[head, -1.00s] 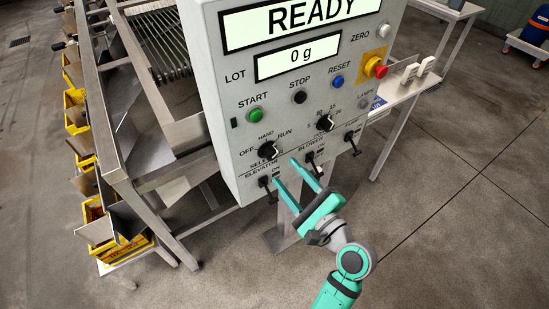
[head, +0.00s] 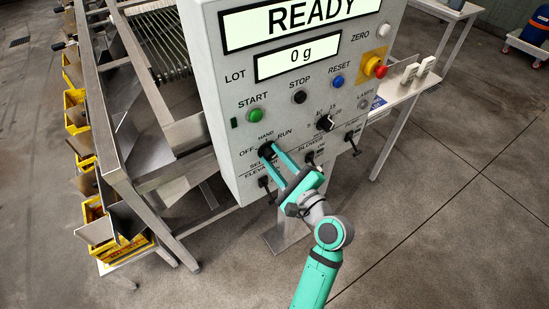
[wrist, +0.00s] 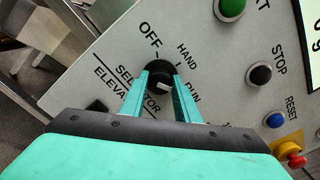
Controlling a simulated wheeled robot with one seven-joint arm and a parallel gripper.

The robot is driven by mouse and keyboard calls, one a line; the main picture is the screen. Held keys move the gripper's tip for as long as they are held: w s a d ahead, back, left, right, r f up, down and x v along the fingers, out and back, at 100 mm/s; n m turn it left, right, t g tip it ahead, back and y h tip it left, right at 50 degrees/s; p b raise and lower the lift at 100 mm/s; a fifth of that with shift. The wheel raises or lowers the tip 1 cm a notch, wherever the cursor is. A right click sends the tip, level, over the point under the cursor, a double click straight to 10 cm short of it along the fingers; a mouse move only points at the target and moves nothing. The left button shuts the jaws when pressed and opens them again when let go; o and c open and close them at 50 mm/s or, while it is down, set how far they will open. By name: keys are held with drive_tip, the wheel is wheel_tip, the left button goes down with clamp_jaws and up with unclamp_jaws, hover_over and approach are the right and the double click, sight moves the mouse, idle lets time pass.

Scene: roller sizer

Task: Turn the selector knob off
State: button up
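The selector knob (head: 267,150) is a round black knob with a white mark, low on the left of the grey control panel. OFF is printed at its left, HAND above and RUN at its right. In the wrist view the knob (wrist: 159,77) sits between my fingertips, its white mark on the side away from OFF; the exact setting is hard to read. My gripper (head: 269,153) is open, one finger on each side of the knob, close to the panel. I cannot tell whether the fingers touch it. The fingers partly hide the knob and the lettering below.
The panel (head: 225,155) also carries the green START button (head: 255,115), black STOP button (head: 299,97), blue RESET button (head: 337,82) and red emergency stop (head: 375,67). An elevator switch (head: 265,182) is just below the knob.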

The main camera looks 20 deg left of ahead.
drive_tip(key=shift+c, duration=0.7)
drive_tip(key=shift+n, duration=0.3)
drive_tip(key=n, duration=0.5)
drive_tip(key=shift+f, duration=0.1)
drive_tip(key=n, duration=0.6)
drive_tip(key=shift+n, duration=0.4)
drive_tip(key=n, duration=1.1)
drive_tip(key=shift+f+n, duration=0.1)
drive_tip(key=shift+n, duration=0.2)
